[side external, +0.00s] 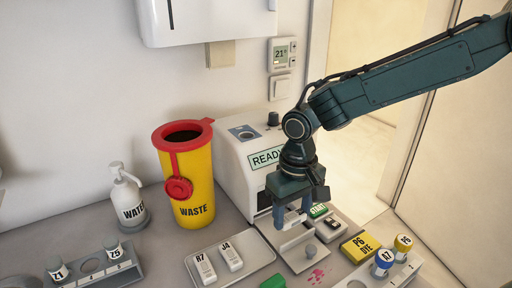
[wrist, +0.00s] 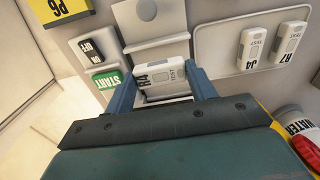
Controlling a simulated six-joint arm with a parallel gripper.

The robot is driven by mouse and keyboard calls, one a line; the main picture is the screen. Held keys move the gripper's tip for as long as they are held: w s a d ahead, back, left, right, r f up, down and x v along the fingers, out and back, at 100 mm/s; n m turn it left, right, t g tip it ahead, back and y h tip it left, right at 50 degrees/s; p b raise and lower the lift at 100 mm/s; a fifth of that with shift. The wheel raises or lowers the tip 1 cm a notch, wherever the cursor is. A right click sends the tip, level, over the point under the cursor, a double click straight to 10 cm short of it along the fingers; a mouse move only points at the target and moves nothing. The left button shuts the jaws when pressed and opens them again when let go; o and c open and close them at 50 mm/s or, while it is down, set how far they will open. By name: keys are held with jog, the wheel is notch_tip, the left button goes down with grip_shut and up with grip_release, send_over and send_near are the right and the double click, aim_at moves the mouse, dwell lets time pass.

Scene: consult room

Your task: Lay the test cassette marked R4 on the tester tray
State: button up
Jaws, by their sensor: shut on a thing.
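My gripper (side external: 292,218) is shut on the white test cassette marked R4 (wrist: 158,76), with one finger at each end in the wrist view. In the side view my fingers mostly hide the cassette. My gripper is over the tray's inner part, close to the tester front. The tray also shows in the wrist view (wrist: 168,27), just beyond the cassette. I cannot tell whether the cassette touches the tray.
A shallow tray (side external: 258,256) holds cassettes R7 (side external: 205,266) and J4 (side external: 230,256). A START button (side external: 318,211), an ON/OFF switch (side external: 333,228) and a yellow P6 DYE box (side external: 358,247) stand right of the tester tray. A yellow WASTE bin (side external: 193,187) stands left of the tester.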

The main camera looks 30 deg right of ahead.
aim_at(292, 216)
jog(key=shift+f, duration=2.1)
jog(key=shift+f, duration=0.1)
jog(key=o, duration=1)
jog(key=shift+c, duration=0.2)
notch_tip(292, 216, up, 12)
jog(key=shift+f, duration=0.2)
jog(key=shift+r, duration=0.35)
